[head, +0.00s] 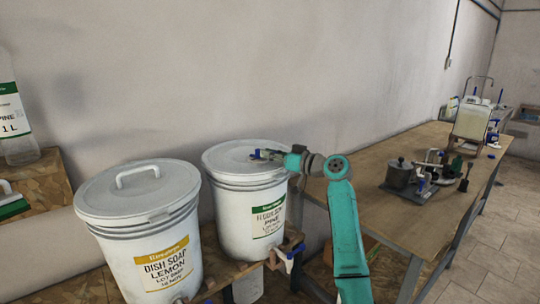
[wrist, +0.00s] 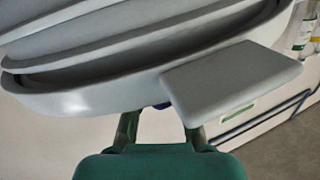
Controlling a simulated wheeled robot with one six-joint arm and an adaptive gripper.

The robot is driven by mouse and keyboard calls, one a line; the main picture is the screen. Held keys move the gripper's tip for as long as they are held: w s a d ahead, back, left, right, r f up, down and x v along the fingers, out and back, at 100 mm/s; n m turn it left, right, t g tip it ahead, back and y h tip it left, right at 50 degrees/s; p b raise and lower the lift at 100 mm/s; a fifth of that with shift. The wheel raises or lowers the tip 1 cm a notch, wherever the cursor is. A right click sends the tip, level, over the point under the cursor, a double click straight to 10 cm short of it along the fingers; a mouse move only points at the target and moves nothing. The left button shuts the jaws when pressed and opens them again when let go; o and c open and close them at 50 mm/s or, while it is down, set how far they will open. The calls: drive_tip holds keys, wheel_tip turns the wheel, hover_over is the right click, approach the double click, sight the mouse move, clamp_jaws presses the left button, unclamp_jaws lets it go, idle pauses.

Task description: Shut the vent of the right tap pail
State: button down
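The right tap pail (head: 227,205) is white with a green label and stands on a wooden bench. Its tap (head: 291,254), with a blue lever, sticks out low at the front right. My gripper (head: 262,154) reaches in from the right, low over the pail's lid (head: 228,152). A small blue bit shows at the fingertips; I cannot tell whether it is the vent. In the wrist view the pale ridged lid rim (wrist: 100,95) and a flat grey piece (wrist: 232,80) cover the tips of my gripper (wrist: 160,108). The vent is not clearly visible, nor is finger contact.
A second white pail (head: 150,240) with a yellow label and a handled lid stands close on the left. A wooden table (head: 400,180) on the right bears a metal pot fixture (head: 405,175) and a jug (head: 472,118). The wall is close behind the pails.

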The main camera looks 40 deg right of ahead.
drive_tip(key=shift+d, duration=0.1)
idle(0.3)
drive_tip(key=shift+w+d+n+y, duration=0.1)
drive_tip(key=shift+d+n+y, duration=0.15)
drive_tip(key=shift+y, duration=0.35)
drive_tip(key=shift+w+d+f+n+g+y, duration=0.1)
drive_tip(key=shift+w+d+n+g+y, duration=0.05)
drive_tip(key=shift+n+g+y, duration=0.65)
drive_tip(key=shift+w+d+r+n+g+y, duration=0.1)
drive_tip(key=shift+d+n+g+y, duration=0.1)
drive_tip(key=shift+n+g+y, duration=0.55)
drive_tip(key=shift+w+d+f+n+g+y, duration=0.15)
drive_tip(key=shift+n+g+y, duration=0.35)
drive_tip(key=shift+y, duration=0.55)
drive_tip(key=c, duration=1.2)
unclamp_jaws()
drive_tip(key=v, duration=1.2)
drive_tip(key=shift+c, duration=0.3)
